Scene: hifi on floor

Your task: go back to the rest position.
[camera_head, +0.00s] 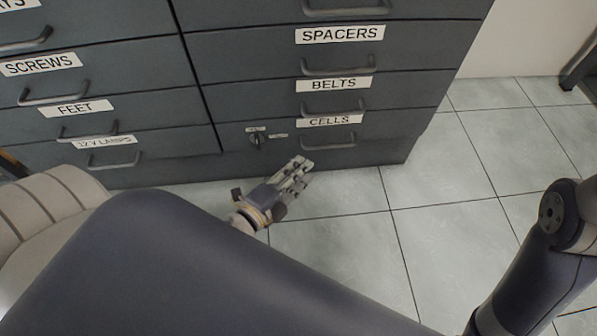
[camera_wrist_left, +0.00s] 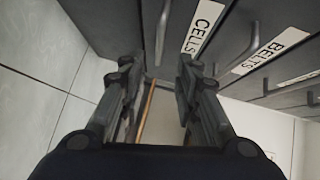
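My left gripper (camera_head: 304,168) is low in front of the grey drawer cabinet, just below the handle (camera_head: 328,143) of the drawer labelled CELLS (camera_head: 330,121). In the left wrist view its two fingers (camera_wrist_left: 156,75) stand apart with nothing between them. The CELLS label (camera_wrist_left: 203,27) shows beyond the fingers there, with the BELTS label (camera_wrist_left: 272,50) to its right. No contact between the fingers and the cabinet can be made out. My right arm shows at the right edge of the head view, but its gripper is out of view.
The cabinet has more labelled drawers, among them SPACERS (camera_head: 340,34), BELTS (camera_head: 334,84), SCREWS (camera_head: 42,65) and FEET (camera_head: 76,109). A small knob (camera_head: 257,138) sits left of the CELLS handle. The tiled floor (camera_head: 450,215) is clear to the right of the cabinet.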

